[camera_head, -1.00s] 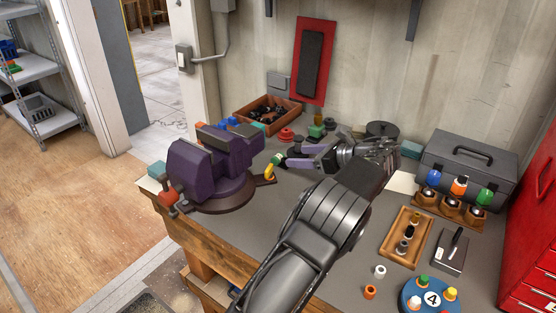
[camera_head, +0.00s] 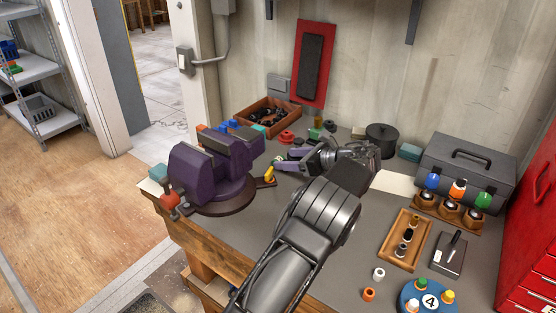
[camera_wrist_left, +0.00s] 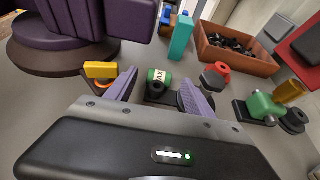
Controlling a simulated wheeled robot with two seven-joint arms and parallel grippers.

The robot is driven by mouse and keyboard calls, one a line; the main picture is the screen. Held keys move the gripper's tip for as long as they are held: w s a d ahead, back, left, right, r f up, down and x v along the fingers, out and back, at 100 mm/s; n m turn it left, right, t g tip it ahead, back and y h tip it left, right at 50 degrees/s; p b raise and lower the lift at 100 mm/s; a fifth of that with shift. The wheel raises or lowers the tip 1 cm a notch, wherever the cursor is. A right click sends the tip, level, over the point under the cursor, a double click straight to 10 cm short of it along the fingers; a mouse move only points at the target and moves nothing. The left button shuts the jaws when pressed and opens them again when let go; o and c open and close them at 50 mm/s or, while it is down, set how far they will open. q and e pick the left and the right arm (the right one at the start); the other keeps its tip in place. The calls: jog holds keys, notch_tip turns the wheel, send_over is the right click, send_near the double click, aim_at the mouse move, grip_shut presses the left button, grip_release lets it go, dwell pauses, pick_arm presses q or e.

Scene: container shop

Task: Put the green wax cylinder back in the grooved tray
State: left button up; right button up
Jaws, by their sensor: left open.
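The green wax cylinder (camera_wrist_left: 158,76), with a white label, lies on its side near a dark block on the bench in the left wrist view. In the head view it is a small green and white shape (camera_head: 279,160), partly hidden by my gripper. My left gripper (camera_wrist_left: 158,80) is open, with a purple finger on each side of the cylinder; I cannot tell whether they touch it. A wooden tray (camera_head: 388,250) with small dark and light pieces is at the right of the bench; I cannot tell if it is grooved.
The purple vise (camera_head: 205,170) stands left of the gripper, with a yellow piece (camera_wrist_left: 100,70) nearby. A teal block (camera_wrist_left: 181,37), a wooden bin (camera_wrist_left: 235,58) of dark parts and a red ring piece (camera_wrist_left: 215,76) lie beyond. A grey toolbox (camera_head: 465,170) is at the right.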

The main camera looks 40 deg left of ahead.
aim_at(280, 158)
pick_arm(q)
jog(key=shift+x, duration=1.55)
grip_shut()
